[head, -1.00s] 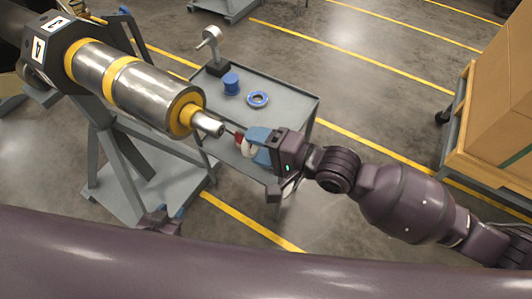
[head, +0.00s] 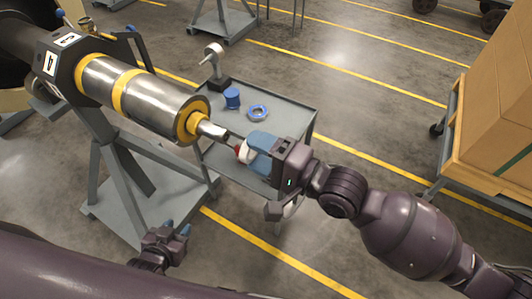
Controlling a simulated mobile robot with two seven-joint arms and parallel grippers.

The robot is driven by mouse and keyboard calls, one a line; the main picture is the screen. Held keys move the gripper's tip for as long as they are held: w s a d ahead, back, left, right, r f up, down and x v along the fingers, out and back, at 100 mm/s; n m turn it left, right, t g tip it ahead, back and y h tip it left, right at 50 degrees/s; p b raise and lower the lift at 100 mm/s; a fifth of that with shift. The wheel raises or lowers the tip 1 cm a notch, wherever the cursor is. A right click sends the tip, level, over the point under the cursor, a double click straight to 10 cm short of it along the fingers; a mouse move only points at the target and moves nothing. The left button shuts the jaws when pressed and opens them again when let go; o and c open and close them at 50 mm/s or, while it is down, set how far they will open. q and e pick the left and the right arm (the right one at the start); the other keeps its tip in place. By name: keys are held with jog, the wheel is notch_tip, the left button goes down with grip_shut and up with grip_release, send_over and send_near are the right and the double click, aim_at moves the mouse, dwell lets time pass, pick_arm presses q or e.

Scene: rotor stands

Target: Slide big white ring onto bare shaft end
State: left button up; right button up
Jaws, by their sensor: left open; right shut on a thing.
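The rotor's bare shaft end (head: 213,130) is a silver stub that points to the right from the yellow-collared rotor (head: 150,95). A narrower, darker tip shows beyond it. The ring is just off the shaft's tip and mostly hidden by the fingers. I cannot tell whether they touch. A small red patch shows beside the ring. My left gripper (head: 176,227) is open and empty, low in the view and below the rotor.
A grey cart (head: 290,113) behind the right gripper holds a blue spool (head: 232,98), a blue ring (head: 258,113) and a small stand with a round head (head: 214,55). A grey stand (head: 115,170) bears the rotor. Cardboard boxes (head: 505,105) sit on a trolley at right.

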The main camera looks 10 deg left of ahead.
aim_at(226, 137)
jog(key=shift+x, duration=1.55)
jog(key=shift+x, duration=3.65)
dwell(0.5)
jog(key=o, duration=1.2)
jog(key=shift+f, duration=0.1)
jog(key=shift+c, duration=0.2)
jog(key=shift+s+d, duration=0.1)
jog(key=shift+d, duration=0.05)
